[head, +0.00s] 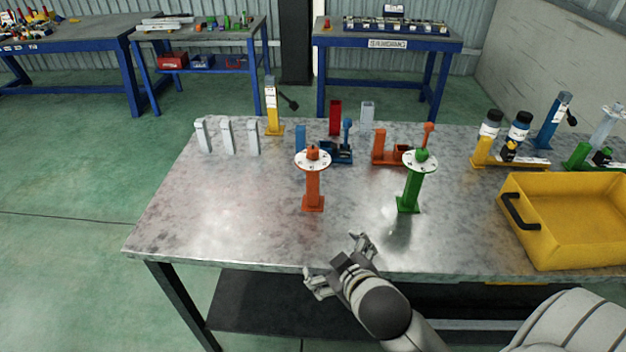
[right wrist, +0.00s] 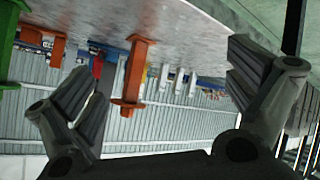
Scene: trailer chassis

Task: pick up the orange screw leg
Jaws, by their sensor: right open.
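The orange screw leg (head: 313,188) stands upright on the metal workbench (head: 240,215), with a round white disc and an orange knob at its top. It also shows in the right wrist view (right wrist: 133,80), where the picture is upside down, in the gap between the fingers and beyond them. My right gripper (head: 331,257) is open and empty at the bench's front edge, in front of the leg and apart from it. A similar green screw leg (head: 411,188) stands upright to the right of the orange one. My left gripper is not in view.
A yellow crate (head: 585,255) with a black handle sits at the bench's right. White blocks (head: 227,136) stand at the back left. The bench's front left is clear.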

